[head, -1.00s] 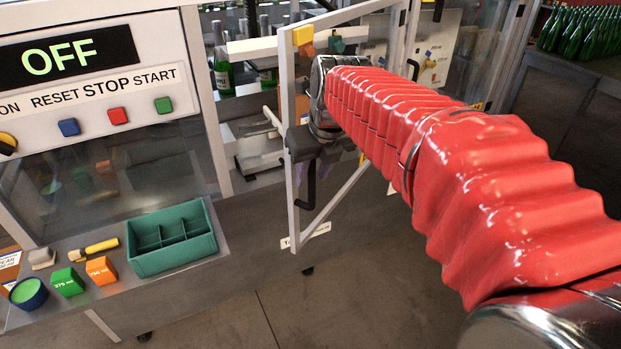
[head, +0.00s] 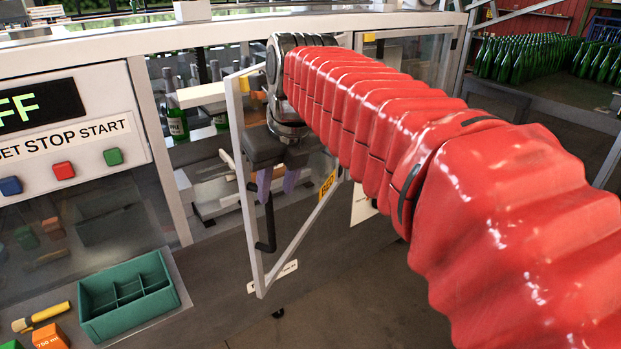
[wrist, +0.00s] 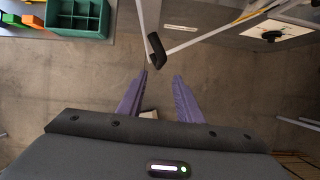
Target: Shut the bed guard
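The bed guard (head: 247,215) is a clear panel in a pale frame with a yellow BED label (head: 327,185). In the head view it stands swung out from the machine, leaving the opening on its left uncovered. Its black bar handle (head: 268,235) is on the panel; its end also shows in the wrist view (wrist: 157,50). My gripper (head: 277,188) is beside the panel near the handle's upper part, purple fingers pointing down. In the wrist view my gripper (wrist: 157,78) has its fingers apart, with the handle beyond the tips and nothing between them. Contact with the panel cannot be told.
A teal divided tray (head: 128,297) sits on the ledge at lower left, near an orange block (head: 50,337) and a yellow-handled tool (head: 42,317). The control panel (head: 70,130) is at left. Green bottles (head: 525,62) stand at back right. The floor in front is clear.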

